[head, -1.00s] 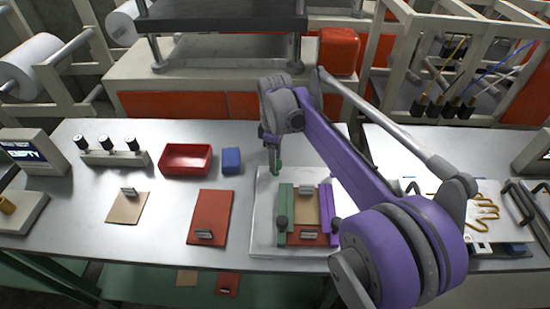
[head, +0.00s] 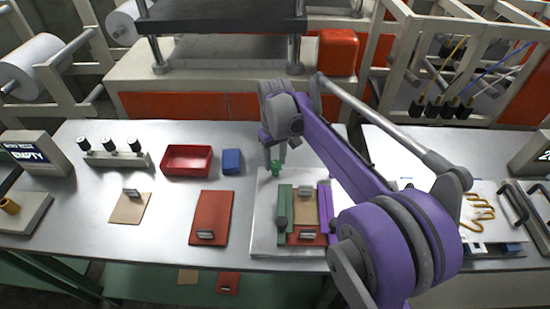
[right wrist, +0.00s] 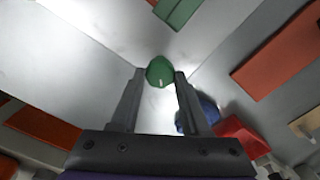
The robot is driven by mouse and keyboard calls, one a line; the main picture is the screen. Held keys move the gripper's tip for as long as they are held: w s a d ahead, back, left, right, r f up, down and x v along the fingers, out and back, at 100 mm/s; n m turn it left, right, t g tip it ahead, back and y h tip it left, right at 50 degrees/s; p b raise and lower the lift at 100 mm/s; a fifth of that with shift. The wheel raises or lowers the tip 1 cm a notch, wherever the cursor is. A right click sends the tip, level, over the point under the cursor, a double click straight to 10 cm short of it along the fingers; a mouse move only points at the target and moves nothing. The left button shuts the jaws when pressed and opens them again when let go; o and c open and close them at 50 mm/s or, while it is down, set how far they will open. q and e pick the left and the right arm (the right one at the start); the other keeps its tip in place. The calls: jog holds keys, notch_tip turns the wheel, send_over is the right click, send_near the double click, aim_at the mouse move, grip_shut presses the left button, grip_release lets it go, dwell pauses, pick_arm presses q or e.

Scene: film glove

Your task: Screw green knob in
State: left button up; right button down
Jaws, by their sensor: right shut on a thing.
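The green knob (head: 276,166) is held at the far left corner of the pale fixture plate (head: 266,195). My right gripper (head: 275,156) is shut on it. In the right wrist view the knob (right wrist: 160,72) sits between the fingertips. The green bar (head: 285,208) lies just in front of the knob on the plate, and a gap shows between them in the right wrist view. A dark knob (head: 281,222) sits on this bar. Whether the green knob touches the plate or a hole is hidden. My left gripper is out of view.
A purple bar (head: 324,208) stands right of the green bar, with tan and red pieces between them. A blue block (head: 231,161) and a red tray (head: 187,160) stand to the left. A red board (head: 211,217) lies left of the plate.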

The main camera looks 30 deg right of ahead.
aim_at(276, 163)
jog(key=m, duration=0.4)
jog(key=shift+d+m, duration=0.1)
jog(key=shift+m, duration=0.2)
jog(key=m+p, duration=0.1)
jog(key=m, duration=0.3)
jog(key=shift+m, duration=0.3)
jog(key=shift+c, duration=1.9)
grip_release()
notch_tip(276, 163, up, 11)
jog(key=shift+p, duration=0.35)
jog(key=shift+f, duration=0.15)
